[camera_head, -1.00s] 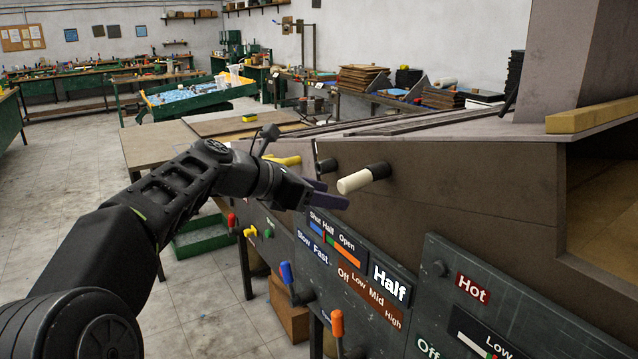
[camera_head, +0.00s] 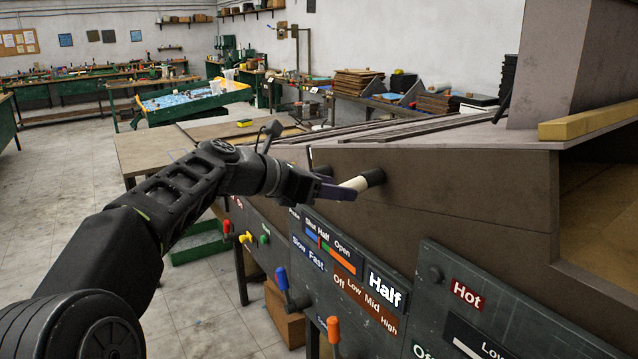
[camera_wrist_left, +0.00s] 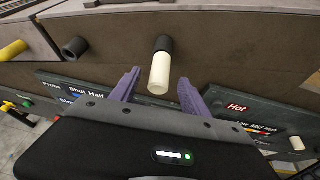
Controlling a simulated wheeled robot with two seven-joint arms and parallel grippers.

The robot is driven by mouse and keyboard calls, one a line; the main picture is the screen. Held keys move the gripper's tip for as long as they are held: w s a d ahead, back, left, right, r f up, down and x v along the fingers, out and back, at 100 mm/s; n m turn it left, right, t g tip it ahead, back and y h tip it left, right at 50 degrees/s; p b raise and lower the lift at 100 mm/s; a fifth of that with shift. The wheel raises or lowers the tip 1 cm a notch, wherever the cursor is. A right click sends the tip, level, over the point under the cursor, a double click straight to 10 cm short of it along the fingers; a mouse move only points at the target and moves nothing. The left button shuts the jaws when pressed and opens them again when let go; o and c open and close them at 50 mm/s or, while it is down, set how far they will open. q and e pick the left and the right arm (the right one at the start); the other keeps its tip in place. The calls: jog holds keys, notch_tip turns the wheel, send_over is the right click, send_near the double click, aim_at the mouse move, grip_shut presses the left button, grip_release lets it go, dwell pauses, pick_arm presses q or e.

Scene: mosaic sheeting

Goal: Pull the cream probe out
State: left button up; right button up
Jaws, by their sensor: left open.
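The cream probe (camera_head: 354,184) is a short pale cylinder that sticks out of a dark round collar (camera_head: 373,176) on the side of the grey-brown machine. My left gripper (camera_head: 345,190) is at the probe's outer end in the head view, its purple fingers overlapping it there. In the left wrist view the cream probe (camera_wrist_left: 159,76) lies ahead, between the lines of the two open fingers (camera_wrist_left: 158,88), with its free end pointing toward my gripper. The fingers are apart, and neither is seen touching the probe. My right gripper is not in view.
A panel with labels and sliders (camera_head: 345,265) runs below the probe. Blue (camera_head: 281,278) and orange (camera_head: 333,329) handles stick out under it. A second, empty dark collar (camera_wrist_left: 75,47) and a yellow cylinder (camera_wrist_left: 13,50) sit left of the probe.

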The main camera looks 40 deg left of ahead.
aim_at(358, 185)
pick_arm(q)
jog(key=shift+x, duration=1.6)
jog(key=shift+c, duration=0.2)
grip_shut()
